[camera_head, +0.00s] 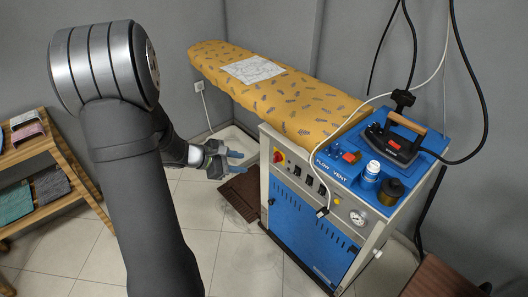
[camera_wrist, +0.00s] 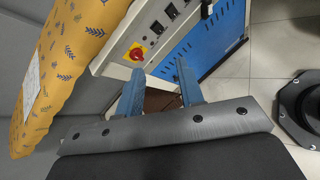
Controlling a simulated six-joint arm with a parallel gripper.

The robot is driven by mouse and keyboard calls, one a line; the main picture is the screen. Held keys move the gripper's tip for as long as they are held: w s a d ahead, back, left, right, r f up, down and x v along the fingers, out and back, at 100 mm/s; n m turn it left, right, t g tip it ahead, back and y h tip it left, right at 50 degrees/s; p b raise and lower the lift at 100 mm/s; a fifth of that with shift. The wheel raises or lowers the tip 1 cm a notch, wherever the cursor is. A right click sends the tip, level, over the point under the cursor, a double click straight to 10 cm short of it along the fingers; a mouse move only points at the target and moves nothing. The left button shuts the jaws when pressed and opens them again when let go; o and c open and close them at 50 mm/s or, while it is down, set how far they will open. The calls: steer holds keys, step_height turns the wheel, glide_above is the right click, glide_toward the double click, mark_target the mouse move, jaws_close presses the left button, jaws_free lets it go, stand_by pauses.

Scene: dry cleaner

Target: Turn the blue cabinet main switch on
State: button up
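The blue cabinet (camera_head: 310,243) stands right of centre in the head view, with a light-grey control panel along its upper front. At the panel's left end is a red rotary main switch (camera_head: 278,157) on a yellow plate. The switch also shows in the wrist view (camera_wrist: 136,54), beyond the fingertips; its exact setting is too small to tell. My gripper (camera_head: 235,161) is in front and to the left of the switch, apart from it. In the wrist view my gripper (camera_wrist: 158,78) has its two blue fingers spread, with nothing between them.
Black rocker switches (camera_head: 309,180) and a gauge (camera_head: 358,217) line the panel. A white cable (camera_head: 325,200) hangs over it. An iron (camera_head: 394,142) and bottles stand on top. A yellow ironing board (camera_head: 285,100) extends behind. A wooden shelf (camera_head: 48,148) stands left.

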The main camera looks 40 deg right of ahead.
mark_target(274, 156)
steer(key=w+d+f+n+t+h, duration=0.1)
steer(key=w+d+f+n, duration=0.25)
steer(key=f, duration=0.25)
steer(key=w+d+f+n+t+h, duration=0.1)
steer(key=w+d+f+n+t, duration=0.1)
steer(key=w+f+n, duration=0.25)
steer(key=x, duration=1.8)
steer(key=shift+s+d+r, duration=0.1)
steer(key=shift+s+r, duration=0.05)
steer(key=shift+s, duration=0.15)
steer(key=shift+c, duration=0.4)
jaws_close()
